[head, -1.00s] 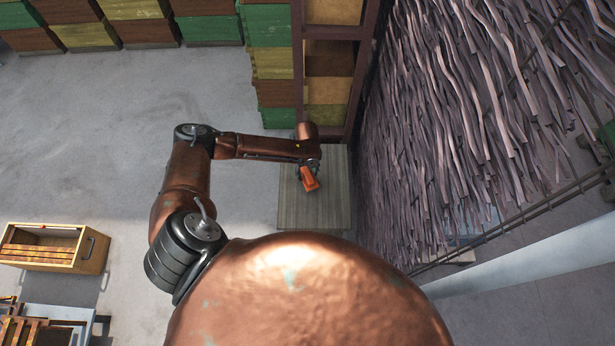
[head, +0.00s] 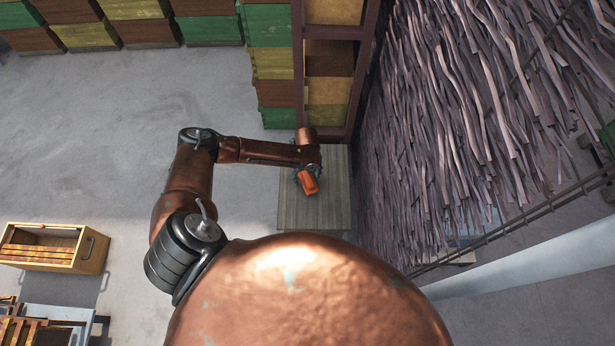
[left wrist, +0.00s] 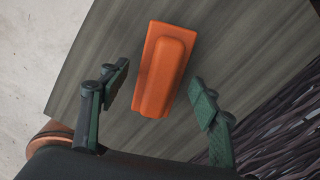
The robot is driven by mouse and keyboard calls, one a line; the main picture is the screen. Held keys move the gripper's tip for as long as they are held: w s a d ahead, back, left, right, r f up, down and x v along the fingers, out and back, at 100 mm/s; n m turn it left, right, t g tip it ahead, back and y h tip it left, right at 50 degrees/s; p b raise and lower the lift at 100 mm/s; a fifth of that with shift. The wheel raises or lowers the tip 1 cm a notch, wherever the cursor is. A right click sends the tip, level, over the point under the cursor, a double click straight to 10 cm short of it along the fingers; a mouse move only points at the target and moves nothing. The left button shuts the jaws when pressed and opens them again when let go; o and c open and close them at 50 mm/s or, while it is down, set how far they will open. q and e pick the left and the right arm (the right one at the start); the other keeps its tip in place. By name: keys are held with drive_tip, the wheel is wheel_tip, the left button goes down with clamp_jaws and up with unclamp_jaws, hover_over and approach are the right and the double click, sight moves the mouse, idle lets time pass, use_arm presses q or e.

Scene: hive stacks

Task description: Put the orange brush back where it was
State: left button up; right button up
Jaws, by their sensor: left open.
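The orange brush (head: 309,184) lies on a grey wooden tabletop (head: 312,212), below the end of my left arm. In the left wrist view the brush (left wrist: 164,68) lies tilted on the wood, its lower end between the fingertips. My left gripper (head: 304,174) is open over the brush. In the left wrist view its two green fingers (left wrist: 160,86) stand apart on either side, with gaps between them and the brush. Part of the brush is hidden by the gripper in the head view. My right gripper does not show.
Stacked hive boxes (head: 270,62) and a shelf (head: 330,90) stand behind the tabletop. A wall of hanging grey strips (head: 440,150) is close on the right. A wooden crate (head: 92,252) stands at left.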

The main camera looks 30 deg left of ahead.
sight(307, 176)
use_arm(q)
wheel_tip(307, 176, up, 12)
drive_tip(key=p, duration=0.1)
drive_tip(key=shift+f, duration=0.15)
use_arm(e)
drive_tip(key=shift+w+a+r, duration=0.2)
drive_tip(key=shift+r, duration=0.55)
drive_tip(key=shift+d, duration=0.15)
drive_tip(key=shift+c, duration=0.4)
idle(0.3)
